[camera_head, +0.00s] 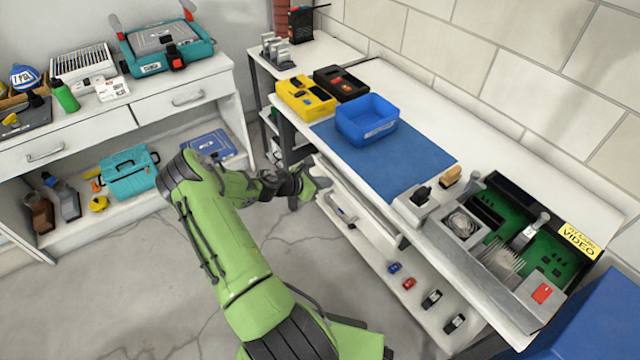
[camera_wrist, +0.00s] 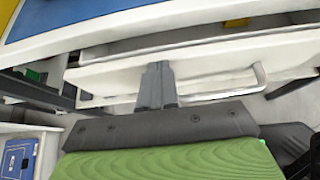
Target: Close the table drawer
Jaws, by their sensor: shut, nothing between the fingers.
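The white table drawer (camera_head: 372,218) is under the right-hand workbench and stands partly pulled out. In the wrist view its white front (camera_wrist: 215,78) crosses the picture, with a grey gap behind its top edge below the tabletop. My gripper (camera_head: 318,184) is at the drawer's far-left end in the head view.
The workbench top holds a blue bin (camera_head: 367,120), a yellow organizer (camera_head: 305,98) and a green-lined tray (camera_head: 520,235). A lower shelf (camera_head: 420,285) with small items lies below the drawer. Another white bench (camera_head: 110,125) stands at left.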

